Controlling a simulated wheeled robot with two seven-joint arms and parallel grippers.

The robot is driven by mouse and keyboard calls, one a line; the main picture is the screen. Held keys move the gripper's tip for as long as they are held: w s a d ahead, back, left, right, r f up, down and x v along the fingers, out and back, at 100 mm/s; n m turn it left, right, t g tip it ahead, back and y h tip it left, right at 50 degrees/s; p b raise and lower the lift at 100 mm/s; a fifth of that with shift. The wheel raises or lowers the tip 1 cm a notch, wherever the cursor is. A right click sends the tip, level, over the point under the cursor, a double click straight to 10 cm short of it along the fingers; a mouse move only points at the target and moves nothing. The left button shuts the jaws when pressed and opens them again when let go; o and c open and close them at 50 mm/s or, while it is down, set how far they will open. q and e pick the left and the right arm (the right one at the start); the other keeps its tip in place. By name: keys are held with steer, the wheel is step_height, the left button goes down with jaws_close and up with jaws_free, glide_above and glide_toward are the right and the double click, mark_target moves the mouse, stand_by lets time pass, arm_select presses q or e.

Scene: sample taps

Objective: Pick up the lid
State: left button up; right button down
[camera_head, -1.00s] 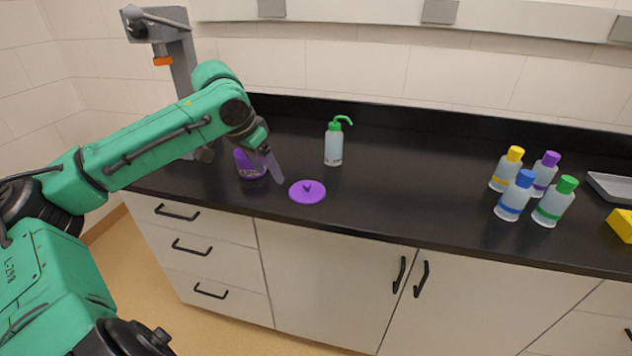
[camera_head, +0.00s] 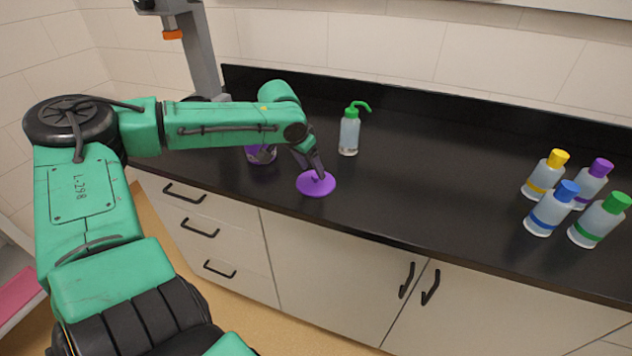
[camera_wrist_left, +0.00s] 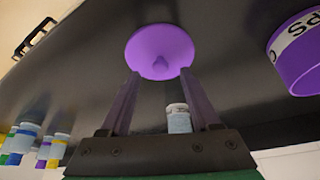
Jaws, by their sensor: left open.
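The purple lid (camera_head: 316,185) lies flat on the black counter near its front edge, with a small knob in its middle. In the left wrist view the lid (camera_wrist_left: 160,48) lies just ahead of the fingertips, its knob near the line between them. My left gripper (camera_head: 318,171) is over the lid with its fingers pointing down at it. In the left wrist view my left gripper (camera_wrist_left: 158,75) has its two fingers apart, with nothing held between them. A purple container (camera_head: 262,154) stands behind my left wrist, partly hidden by it. My right gripper is not in view.
A wash bottle (camera_head: 349,132) with a green spout stands behind the lid. Several bottles with coloured caps, one blue-capped (camera_head: 552,210), stand at the right. A grey stand (camera_head: 200,50) rises at the back left. The middle of the counter (camera_head: 430,170) is clear.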

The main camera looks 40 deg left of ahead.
mark_target(314, 176)
arm_select(q)
steer(key=x, duration=0.2)
steer(key=shift+f, duration=0.45)
steer(key=shift+w+f, duration=0.25)
steer(key=shift+w, duration=0.05)
jaws_close()
steer(key=shift+r, duration=0.1)
